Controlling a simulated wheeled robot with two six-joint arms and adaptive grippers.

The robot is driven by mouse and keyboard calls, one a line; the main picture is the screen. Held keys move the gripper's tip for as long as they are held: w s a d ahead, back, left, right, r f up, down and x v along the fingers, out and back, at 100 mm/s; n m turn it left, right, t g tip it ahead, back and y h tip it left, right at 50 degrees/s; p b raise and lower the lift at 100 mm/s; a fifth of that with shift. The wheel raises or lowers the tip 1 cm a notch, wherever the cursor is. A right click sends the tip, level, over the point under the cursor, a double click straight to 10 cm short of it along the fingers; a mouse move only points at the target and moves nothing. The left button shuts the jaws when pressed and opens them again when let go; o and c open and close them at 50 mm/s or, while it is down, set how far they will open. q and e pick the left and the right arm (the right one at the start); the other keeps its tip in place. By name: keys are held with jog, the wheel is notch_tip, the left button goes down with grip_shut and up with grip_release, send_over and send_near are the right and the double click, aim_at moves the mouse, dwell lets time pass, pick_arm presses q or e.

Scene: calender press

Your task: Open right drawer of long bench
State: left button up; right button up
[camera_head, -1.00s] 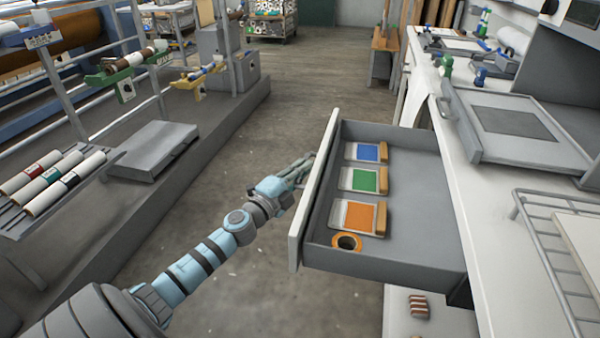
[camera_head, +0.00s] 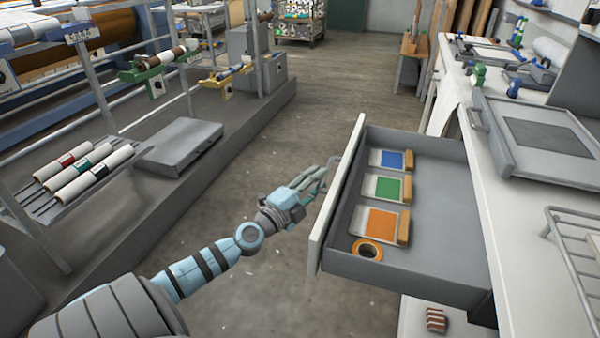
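The long bench (camera_head: 478,215) runs along the right side. Its drawer (camera_head: 440,235) is pulled well out, with a pale front panel (camera_head: 338,200) facing left into the aisle. A grey handle (camera_head: 331,172) shows on the outer side of that panel. My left gripper (camera_head: 316,181) is beside the handle, with its fingers spread and nothing seen between them. It looks slightly apart from the handle. In the drawer lie cards with blue (camera_head: 391,160), green (camera_head: 387,188) and orange (camera_head: 382,223) patches, and an orange ring roll (camera_head: 367,250). My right gripper is not in view.
A grey framed plate (camera_head: 535,140) and a wire rack (camera_head: 570,245) sit on the bench top. On the left, a platform machine holds several rolls (camera_head: 85,172) and a grey box (camera_head: 180,147). The aisle floor (camera_head: 330,85) between is clear.

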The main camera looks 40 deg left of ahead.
pick_arm(q)
jog(key=s, duration=0.8)
jog(key=shift+s+d+f, duration=0.15)
jog(key=shift+s+f, duration=0.05)
jog(key=shift+f, duration=0.1)
